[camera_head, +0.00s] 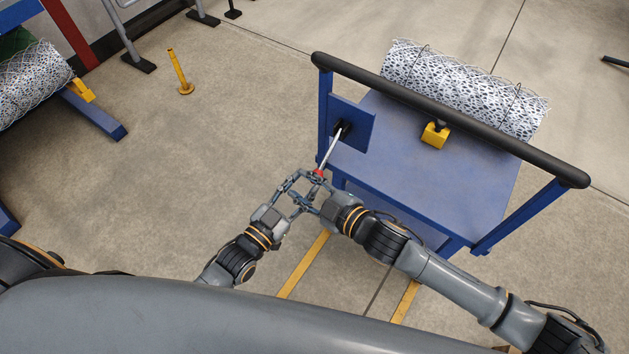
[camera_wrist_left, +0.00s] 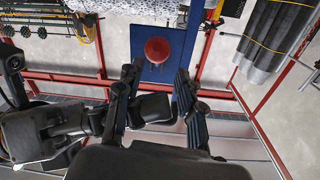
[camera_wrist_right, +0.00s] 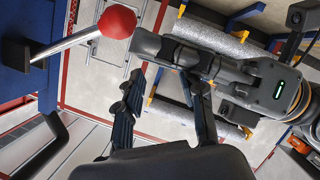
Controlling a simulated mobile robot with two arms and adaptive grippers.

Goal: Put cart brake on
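The blue cart (camera_head: 425,165) stands at the centre right. Its brake lever (camera_head: 331,145) is a silver rod angled from a black mount on the blue side plate, ending in a red knob (camera_head: 319,173). My left gripper (camera_head: 302,184) is open beside the knob; in the left wrist view the red knob (camera_wrist_left: 157,49) shows between and beyond its fingers. My right gripper (camera_wrist_right: 162,78) is open and empty, close to and partly overlapping the left one. The right wrist view shows the red knob (camera_wrist_right: 117,21) near a left finger. Contact with the knob cannot be told.
A mesh roll (camera_head: 462,90) lies on the cart behind the black handle bar (camera_head: 440,115). A yellow post (camera_head: 179,72) stands on the floor at the left. Another roll (camera_head: 32,80) rests on a blue stand at far left.

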